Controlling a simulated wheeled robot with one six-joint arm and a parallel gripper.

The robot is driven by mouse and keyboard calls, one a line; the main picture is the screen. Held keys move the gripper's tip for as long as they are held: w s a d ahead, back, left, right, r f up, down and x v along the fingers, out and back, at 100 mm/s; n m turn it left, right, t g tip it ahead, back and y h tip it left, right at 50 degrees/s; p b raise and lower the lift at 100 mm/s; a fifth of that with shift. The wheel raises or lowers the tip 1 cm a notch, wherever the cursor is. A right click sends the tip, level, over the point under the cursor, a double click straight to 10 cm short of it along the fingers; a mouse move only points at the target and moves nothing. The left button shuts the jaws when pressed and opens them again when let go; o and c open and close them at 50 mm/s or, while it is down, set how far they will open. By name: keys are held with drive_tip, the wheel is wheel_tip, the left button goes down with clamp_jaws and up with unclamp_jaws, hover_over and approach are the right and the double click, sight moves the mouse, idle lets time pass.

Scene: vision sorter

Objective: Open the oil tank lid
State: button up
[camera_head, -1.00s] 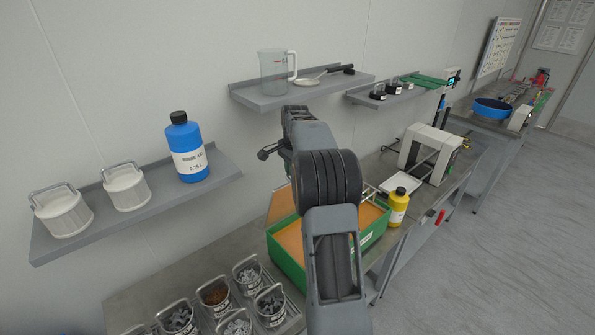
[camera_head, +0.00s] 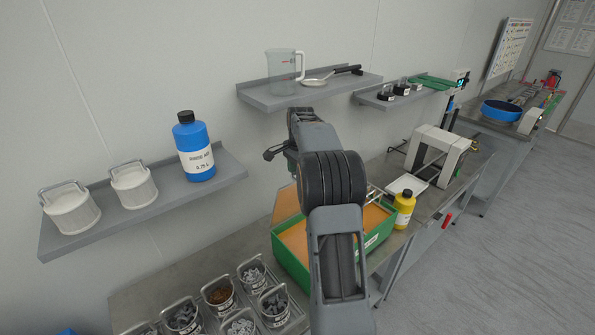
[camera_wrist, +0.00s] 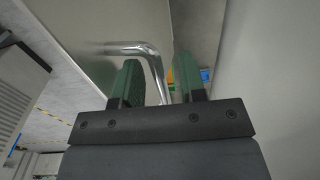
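The green tank (camera_head: 291,262) stands on the bench with an orange-tan inside showing. A tan panel (camera_head: 286,204), which looks like its raised lid, tilts up at the tank's back left, partly behind my arm. In the wrist view a bent chrome bar (camera_wrist: 128,47), like a handle, runs beside a pale panel and down between the green fingers of my gripper (camera_wrist: 160,82). The fingers stand apart, with a gap to the right of the bar. In the head view my arm hides the gripper and the tank's middle.
A yellow bottle (camera_head: 404,208) stands close to the tank's right side. Several baskets of parts (camera_head: 219,296) stand at the front left. A wall shelf (camera_head: 312,94) with a jug (camera_head: 281,72) is above. A white-framed machine (camera_head: 438,152) is farther right.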

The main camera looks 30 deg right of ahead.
wheel_tip(320, 180, up, 14)
drive_tip(key=shift+s, duration=0.45)
drive_tip(key=shift+f, duration=0.1)
drive_tip(key=shift+c, duration=0.4)
